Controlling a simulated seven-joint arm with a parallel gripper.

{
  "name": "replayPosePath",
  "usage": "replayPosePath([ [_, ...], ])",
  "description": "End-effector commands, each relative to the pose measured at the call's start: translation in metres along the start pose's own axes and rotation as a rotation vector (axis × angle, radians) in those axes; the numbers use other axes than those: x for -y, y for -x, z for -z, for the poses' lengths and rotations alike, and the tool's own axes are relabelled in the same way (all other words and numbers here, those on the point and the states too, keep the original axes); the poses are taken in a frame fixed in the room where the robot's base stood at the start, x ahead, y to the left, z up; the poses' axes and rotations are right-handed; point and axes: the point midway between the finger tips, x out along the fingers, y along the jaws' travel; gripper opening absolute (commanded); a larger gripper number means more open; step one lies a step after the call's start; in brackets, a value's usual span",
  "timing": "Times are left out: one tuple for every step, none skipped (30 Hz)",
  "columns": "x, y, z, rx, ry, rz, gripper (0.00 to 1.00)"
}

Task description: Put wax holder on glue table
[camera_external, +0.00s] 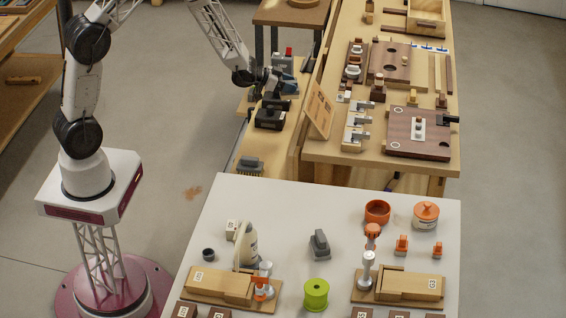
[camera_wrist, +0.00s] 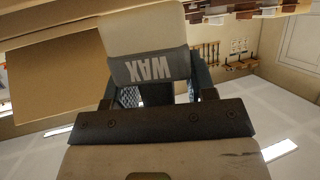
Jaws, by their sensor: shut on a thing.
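In the wrist view the wax holder (camera_wrist: 148,68), a pale block with a grey band lettered WAX upside down, sits between the fingers of my gripper (camera_wrist: 155,92). My gripper is shut on it. In the external view my gripper (camera_external: 272,88) hangs over the narrow side shelf at the bench's left; the wax holder cannot be told apart there from the dark parts around it. The white table (camera_external: 285,205) in front carries a pale bottle (camera_external: 247,245), perhaps glue; its label is not readable. My gripper is well behind this table.
A grey item with a red top (camera_external: 284,60) and a black block (camera_external: 270,118) are close to my gripper. A tilted wooden board (camera_external: 319,108) stands at the bench edge. Bare room shows on the white table between the bottle, a grey block (camera_external: 319,244) and an orange bowl (camera_external: 377,212).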

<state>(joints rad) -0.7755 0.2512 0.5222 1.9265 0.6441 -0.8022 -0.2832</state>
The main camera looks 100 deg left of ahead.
Motion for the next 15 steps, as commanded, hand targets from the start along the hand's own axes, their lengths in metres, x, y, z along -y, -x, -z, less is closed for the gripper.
replayPosePath([
  [-0.002, 0.011, -0.018, 0.004, -0.004, -0.015, 0.23],
  [-0.003, 0.018, -0.027, 0.004, -0.009, -0.026, 0.23],
  [-0.005, 0.027, -0.039, 0.003, -0.014, -0.040, 0.23],
  [-0.008, 0.033, -0.049, 0.004, -0.018, -0.052, 0.23],
  [-0.010, 0.040, -0.058, 0.003, -0.023, -0.063, 0.23],
  [-0.013, 0.049, -0.069, 0.002, -0.030, -0.077, 0.23],
  [-0.015, 0.056, -0.079, 0.003, -0.033, -0.088, 0.23],
  [-0.019, 0.063, -0.087, 0.002, -0.038, -0.099, 0.23],
  [-0.023, 0.072, -0.098, 0.002, -0.045, -0.113, 0.23],
  [-0.026, 0.080, -0.107, 0.002, -0.048, -0.124, 0.23],
  [-0.029, 0.087, -0.115, 0.003, -0.053, -0.135, 0.23],
  [-0.035, 0.097, -0.126, 0.002, -0.059, -0.149, 0.23],
  [-0.039, 0.104, -0.134, 0.003, -0.063, -0.160, 0.23],
  [-0.043, 0.112, -0.141, 0.002, -0.066, -0.170, 0.23],
  [-0.048, 0.121, -0.150, 0.003, -0.073, -0.183, 0.23],
])
